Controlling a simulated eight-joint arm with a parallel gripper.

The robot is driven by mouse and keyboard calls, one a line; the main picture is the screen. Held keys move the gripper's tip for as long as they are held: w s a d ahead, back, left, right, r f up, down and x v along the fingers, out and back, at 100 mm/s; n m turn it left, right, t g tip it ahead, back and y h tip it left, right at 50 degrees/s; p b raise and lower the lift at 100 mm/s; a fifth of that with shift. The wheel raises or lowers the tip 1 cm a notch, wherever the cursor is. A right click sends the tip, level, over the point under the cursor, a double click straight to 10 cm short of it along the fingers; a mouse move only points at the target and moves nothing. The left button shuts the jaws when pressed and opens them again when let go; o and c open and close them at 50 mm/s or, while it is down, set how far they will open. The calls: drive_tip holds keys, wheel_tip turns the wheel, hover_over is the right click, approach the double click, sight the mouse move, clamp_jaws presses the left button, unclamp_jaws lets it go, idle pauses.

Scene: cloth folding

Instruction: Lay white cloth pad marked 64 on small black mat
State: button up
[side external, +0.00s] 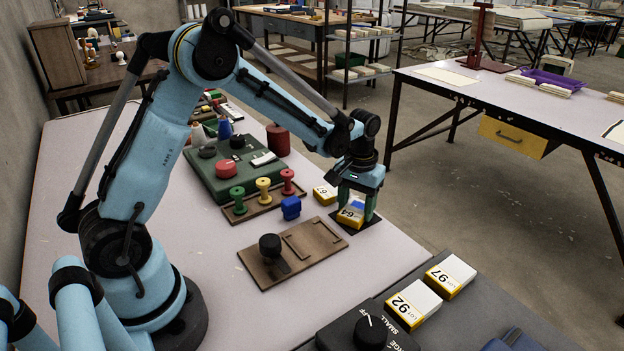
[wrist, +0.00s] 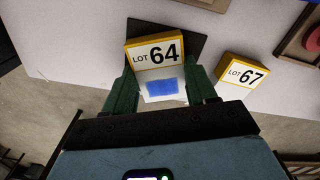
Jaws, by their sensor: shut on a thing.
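The white pad marked 64 (side external: 350,216), with yellow edges, is between the green fingers of my gripper (side external: 357,208). In the wrist view, the pad (wrist: 155,52) shows its LOT 64 face, and a white side with a blue patch faces the camera. My gripper (wrist: 162,84) is shut on it, one finger at each side. The small black mat (side external: 369,224) is under the pad and gripper, near the table edge; in the wrist view, the mat (wrist: 193,42) shows behind and beside the pad. I cannot tell whether the pad touches the mat.
A similar pad marked 67 (side external: 325,194) lies just beside the mat. Pads marked 92 (side external: 413,304) and 97 (side external: 450,275) lie at the front.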

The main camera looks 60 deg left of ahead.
sight(356, 209)
drive_tip(key=shift+f, duration=0.15)
drive_tip(key=o, duration=1)
drive_tip(key=shift+o, duration=0.2)
wheel_tip(356, 209, up, 12)
drive_tip(key=s+d+m+t, duration=0.1)
drive_tip(key=s+m+t, duration=0.1)
drive_tip(key=s, duration=0.5)
drive_tip(key=s+d+r+m+t, duration=0.1)
drive_tip(key=s+d+m+t, duration=0.1)
drive_tip(key=s+t, duration=0.3)
drive_tip(key=s, duration=0.3)
drive_tip(key=shift+s+r+m, duration=0.15)
drive_tip(key=shift+s+m, duration=0.05)
drive_tip(key=shift+m, duration=0.1)
drive_tip(key=shift+d, duration=0.1)
